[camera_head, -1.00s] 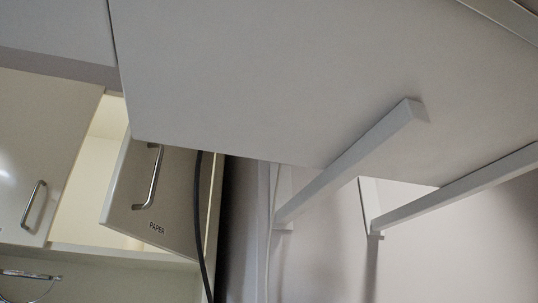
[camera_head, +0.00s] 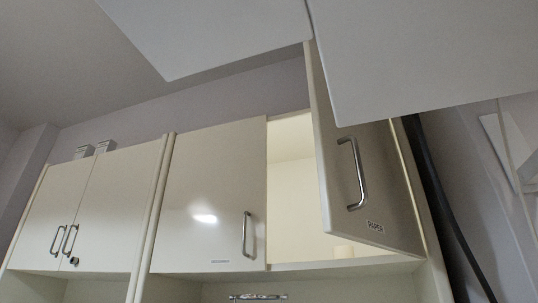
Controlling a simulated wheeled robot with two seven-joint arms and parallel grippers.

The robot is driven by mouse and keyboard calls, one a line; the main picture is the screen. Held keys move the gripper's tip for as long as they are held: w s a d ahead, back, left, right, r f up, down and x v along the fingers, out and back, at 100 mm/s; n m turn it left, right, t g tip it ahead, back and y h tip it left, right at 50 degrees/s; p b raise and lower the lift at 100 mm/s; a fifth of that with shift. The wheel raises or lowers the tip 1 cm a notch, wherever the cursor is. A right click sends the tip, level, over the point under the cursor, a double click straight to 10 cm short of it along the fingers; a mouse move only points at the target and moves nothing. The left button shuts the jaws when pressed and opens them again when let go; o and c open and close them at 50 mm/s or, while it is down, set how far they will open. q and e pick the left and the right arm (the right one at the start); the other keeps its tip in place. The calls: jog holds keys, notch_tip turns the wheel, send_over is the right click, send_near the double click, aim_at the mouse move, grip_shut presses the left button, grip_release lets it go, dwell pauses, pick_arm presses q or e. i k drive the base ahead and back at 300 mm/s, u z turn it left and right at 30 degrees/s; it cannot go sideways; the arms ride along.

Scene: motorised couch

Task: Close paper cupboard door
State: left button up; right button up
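The paper cupboard door (camera_head: 375,185) stands open, swung out toward me at the right of the cupboard row. It carries a metal bar handle (camera_head: 355,174) and a small label reading PAPER (camera_head: 376,227). Its upper right part is hidden behind a pale overhead panel. The cupboard's lit cream interior (camera_head: 292,190) shows to the left of the door. Neither of my grippers is in view.
A closed cupboard door (camera_head: 208,200) with its own handle is left of the opening. A double-door cupboard (camera_head: 85,215) stands farther left. Pale flat panels (camera_head: 420,55) hang across the top. A dark cable (camera_head: 450,210) runs down at the right.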

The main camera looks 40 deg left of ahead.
aim_at(365, 196)
jog(key=u, duration=1.35)
jog(key=k, duration=0.9)
jog(key=u, duration=0.35)
jog(key=i, duration=0.3)
jog(key=z, duration=1.4)
